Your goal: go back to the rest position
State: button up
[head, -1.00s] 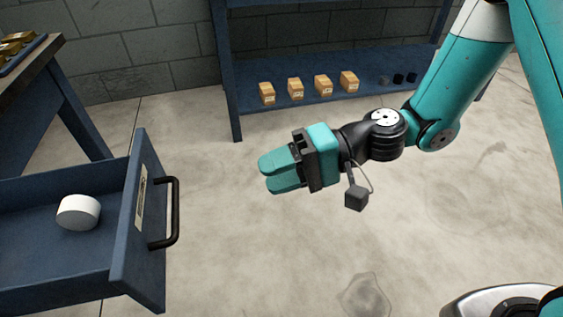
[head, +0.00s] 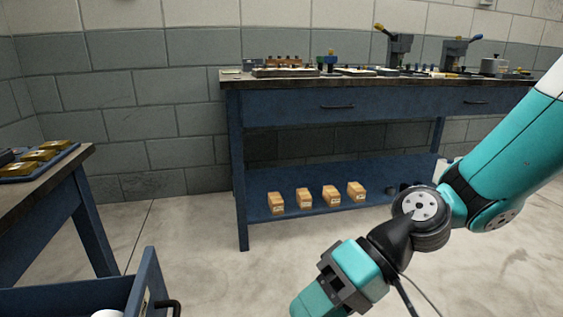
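My gripper (head: 308,303) is low in the middle of the head view, pointing down and to the left. Its teal fingers run to the bottom edge of the picture, and their tips are partly cut off. I cannot see anything between them, and their gap is not clear. It hangs over the concrete floor, to the right of the open drawer and apart from it.
An open blue drawer (head: 70,300) with a black handle and a white round object (head: 108,314) is at the lower left. A blue workbench (head: 290,112) with tools stands behind; several small boxes sit on its lower shelf (head: 255,205). Floor between is clear.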

jog(key=s+d+r+t+h, duration=0.2)
jog(key=s+d+r+h, duration=0.1)
jog(key=d, duration=0.2)
jog(key=s+d+r+t+h, duration=0.2)
jog(key=s+d+r+h, duration=0.15)
jog(key=d, duration=0.25)
notch_tip(320, 180, up, 34)
jog(key=w+p, duration=0.1)
jog(key=p, duration=3.4)
jog(key=shift+a+r+n, duration=0.15)
jog(key=shift+n, duration=0.15)
jog(key=shift+w, duration=0.1)
